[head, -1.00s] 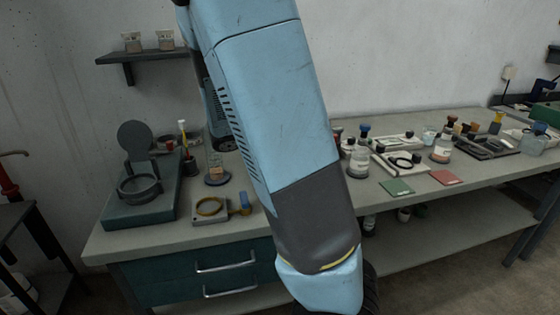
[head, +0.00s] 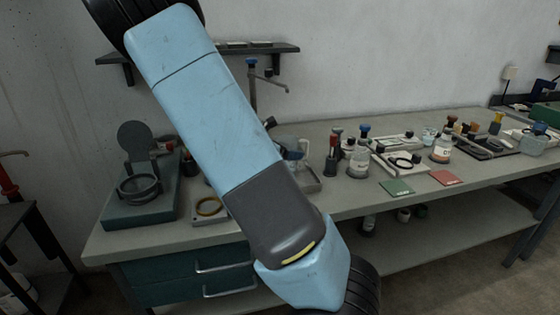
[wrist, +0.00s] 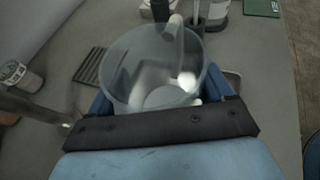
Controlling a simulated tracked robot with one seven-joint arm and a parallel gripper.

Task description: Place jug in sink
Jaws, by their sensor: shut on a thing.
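The jug (wrist: 150,62) is clear and see-through. In the wrist view it sits between the blue fingers of my gripper (wrist: 158,92), which is shut on it, and its mouth faces the camera. Its pale handle (wrist: 172,32) is on the far side. In the head view a clear glass shape (head: 297,150), seemingly the jug, shows just right of my arm. I cannot tell whether it touches anything below. A grey tap (head: 254,90) rises behind my arm. A grey rim (head: 309,184) below the jug may be the sink's; my arm hides most of that area.
A dark ribbed grate (wrist: 90,66) lies left of the jug, and a dark rod (wrist: 34,106) is nearby. A dark-green stand (head: 140,205) is at the bench's left. A bottle (head: 358,160) and green card (head: 397,188) are right.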

